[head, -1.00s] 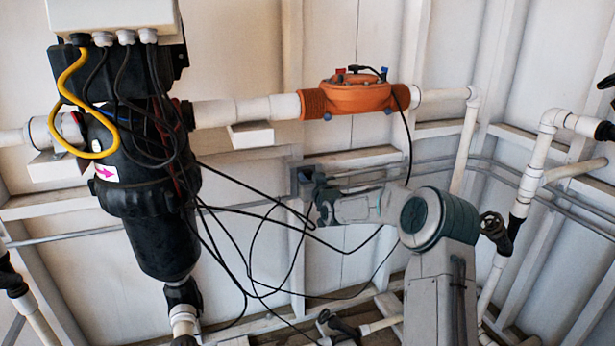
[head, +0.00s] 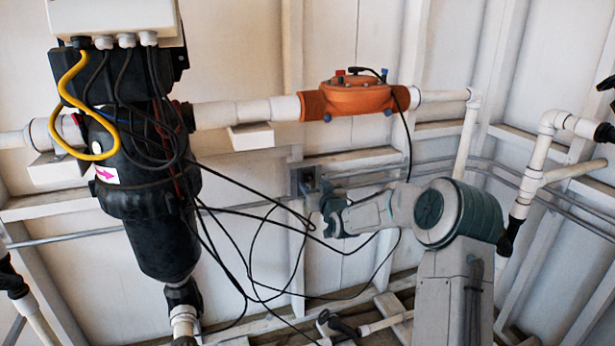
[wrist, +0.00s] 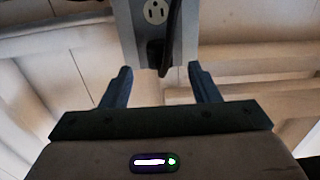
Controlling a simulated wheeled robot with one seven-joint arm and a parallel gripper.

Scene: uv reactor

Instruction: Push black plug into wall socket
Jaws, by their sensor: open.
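The wall socket (wrist: 155,13) is a light outlet face on a grey box at the top of the wrist view. The box also shows in the head view (head: 306,180), on the wall beam. The black plug (wrist: 156,54) is at the lower part of the box, with its black cable running upward beside the outlet. How deep the plug sits I cannot tell. My gripper (wrist: 161,79) is open and empty, its two fingers pointing at the box, with the plug ahead, between their lines. In the head view my gripper (head: 322,206) is just below and right of the box.
Black cables (head: 255,215) hang loosely left of my gripper from the black reactor housing (head: 150,235). An orange valve (head: 352,98) on white pipe is above. White pipes (head: 530,175) stand at the right. Wooden slats (head: 392,315) lie below.

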